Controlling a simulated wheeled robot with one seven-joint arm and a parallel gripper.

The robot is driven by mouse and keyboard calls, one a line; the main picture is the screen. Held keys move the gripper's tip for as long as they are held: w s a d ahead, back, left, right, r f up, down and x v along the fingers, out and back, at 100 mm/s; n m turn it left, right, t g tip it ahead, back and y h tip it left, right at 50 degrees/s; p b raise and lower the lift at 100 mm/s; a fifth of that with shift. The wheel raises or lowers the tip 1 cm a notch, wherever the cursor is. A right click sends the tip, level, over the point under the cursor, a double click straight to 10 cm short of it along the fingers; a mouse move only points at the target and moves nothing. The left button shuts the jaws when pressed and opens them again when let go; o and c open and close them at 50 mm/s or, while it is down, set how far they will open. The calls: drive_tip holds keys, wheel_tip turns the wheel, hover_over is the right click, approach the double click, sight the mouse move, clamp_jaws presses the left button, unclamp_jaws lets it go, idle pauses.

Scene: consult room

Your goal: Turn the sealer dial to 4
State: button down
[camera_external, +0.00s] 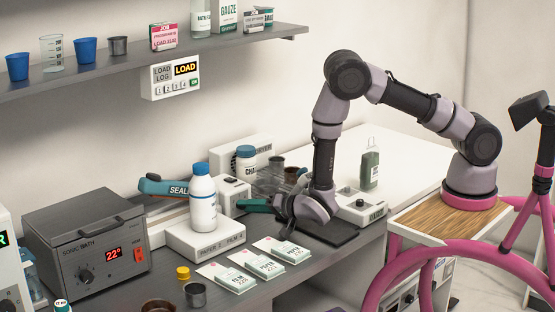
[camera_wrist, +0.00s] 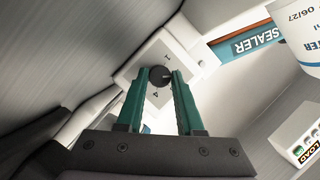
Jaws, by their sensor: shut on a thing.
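The heat sealer has a teal arm (camera_external: 165,187) marked SEALER, which also shows in the wrist view (camera_wrist: 255,42). Its white control box (camera_external: 229,185) is at the right end, beside the white bottle. In the wrist view the white dial face (camera_wrist: 140,72) carries a small dark round dial (camera_wrist: 159,76), with a 1 above it and a 4 below it. A pale mark on the dial points roughly right in that view, between the two numbers. My gripper (camera_wrist: 160,82) has its teal fingers on both sides of the dial, shut on it. In the external view my gripper (camera_external: 250,206) reaches left to the box.
A white bottle with a blue cap (camera_external: 203,200) stands on the paper/film block (camera_external: 206,238), close left of my gripper. Labelled packets (camera_external: 266,260) lie in front. A scale-like white device (camera_external: 358,205) and a green bottle (camera_external: 370,165) stand right. A sonic bath (camera_external: 85,245) is left.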

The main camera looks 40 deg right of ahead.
drive_tip(key=shift+f+m+t+y, duration=0.1)
drive_tip(key=shift+m+t+y, duration=0.35)
drive_tip(key=shift+m, duration=0.85)
drive_tip(key=c, duration=0.5)
unclamp_jaws()
drive_tip(key=shift+c, duration=0.2)
drive_tip(key=shift+d, duration=0.1)
drive_tip(key=v, duration=1)
drive_tip(key=shift+s+d, duration=0.15)
drive_tip(key=shift+s, duration=0.25)
